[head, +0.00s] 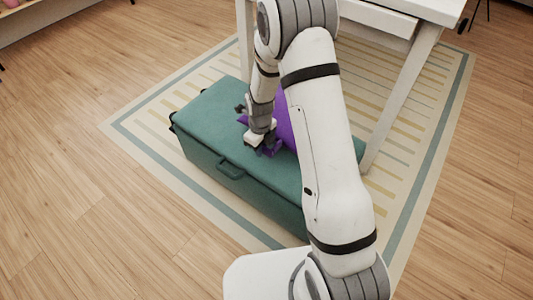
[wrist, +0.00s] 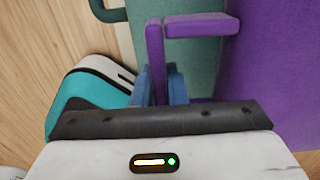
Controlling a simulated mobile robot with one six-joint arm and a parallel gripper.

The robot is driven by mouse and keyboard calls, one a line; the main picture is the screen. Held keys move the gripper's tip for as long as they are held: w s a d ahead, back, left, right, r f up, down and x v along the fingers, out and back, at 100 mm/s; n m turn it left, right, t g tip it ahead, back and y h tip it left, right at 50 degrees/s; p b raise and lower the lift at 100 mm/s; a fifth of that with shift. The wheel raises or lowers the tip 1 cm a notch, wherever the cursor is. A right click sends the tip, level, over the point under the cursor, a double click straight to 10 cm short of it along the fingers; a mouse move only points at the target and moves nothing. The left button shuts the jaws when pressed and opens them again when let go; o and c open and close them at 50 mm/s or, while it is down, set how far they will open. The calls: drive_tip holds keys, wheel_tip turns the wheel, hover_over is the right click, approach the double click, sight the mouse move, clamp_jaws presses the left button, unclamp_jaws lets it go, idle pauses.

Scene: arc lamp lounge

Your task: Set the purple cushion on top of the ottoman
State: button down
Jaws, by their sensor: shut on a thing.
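A long teal box with a side handle (head: 215,125), looking like a suitcase lying flat, is the only ottoman-like thing in view. Teal also shows behind the fingers in the wrist view (wrist: 185,60). The purple cushion (head: 284,122) is over its top, partly hidden by my arm; I cannot tell whether it rests there or hangs just above. In the wrist view the cushion (wrist: 278,70) fills the right side. My gripper (head: 262,146) is over the box. Its blue fingers (wrist: 160,85) are shut on a purple strap-like part that seems to belong to the cushion.
A white table (head: 400,75) stands just behind the box, one leg close to its right end. A striped rug (head: 150,115) lies under both. The wooden floor (head: 80,190) to the left is clear. A shelf edge (head: 40,20) shows at the far left.

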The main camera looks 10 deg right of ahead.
drive_tip(key=shift+f+b, duration=0.45)
drive_tip(key=shift+f, duration=1.45)
drive_tip(key=c, duration=1.5)
unclamp_jaws()
drive_tip(key=shift+o, duration=0.2)
